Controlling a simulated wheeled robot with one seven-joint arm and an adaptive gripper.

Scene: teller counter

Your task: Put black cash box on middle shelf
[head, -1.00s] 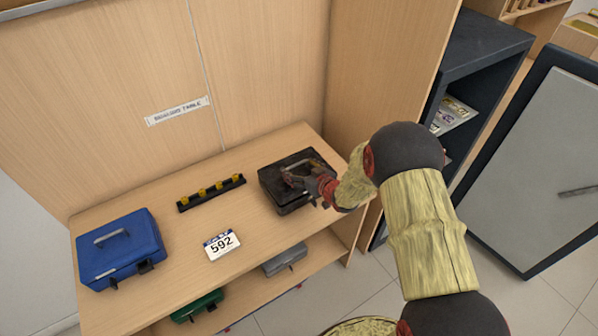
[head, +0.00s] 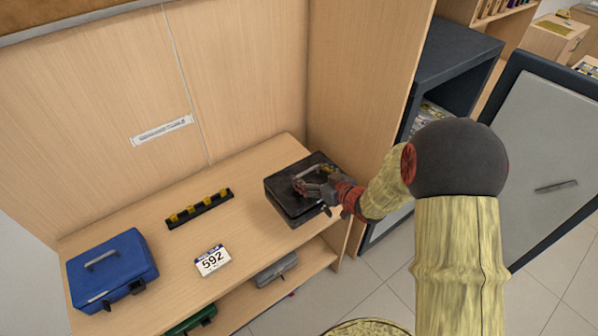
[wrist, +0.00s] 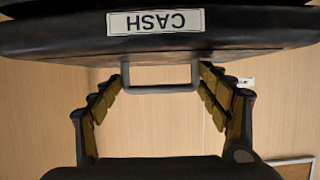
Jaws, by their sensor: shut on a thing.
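The black cash box (head: 281,199) is at the right end of the wooden counter (head: 240,230). I cannot tell if it rests on the surface or is just above it. My gripper (head: 308,178) is shut on the box's top handle, its fingers partly hiding it. In the wrist view the box (wrist: 60,35) fills the top, with a white CASH label, and the handle (wrist: 160,88) lies between the fingers. A dark shelved cabinet (head: 452,62) stands to the right of the counter, its inside partly hidden by my arm.
A blue cash box (head: 110,268), a yellow-topped black strip (head: 200,208) and a 592 card (head: 212,260) are on the counter. Grey (head: 277,270) and green (head: 192,320) boxes sit on the shelf below. A tall wooden side panel (head: 362,75) and a grey door (head: 540,150) stand right.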

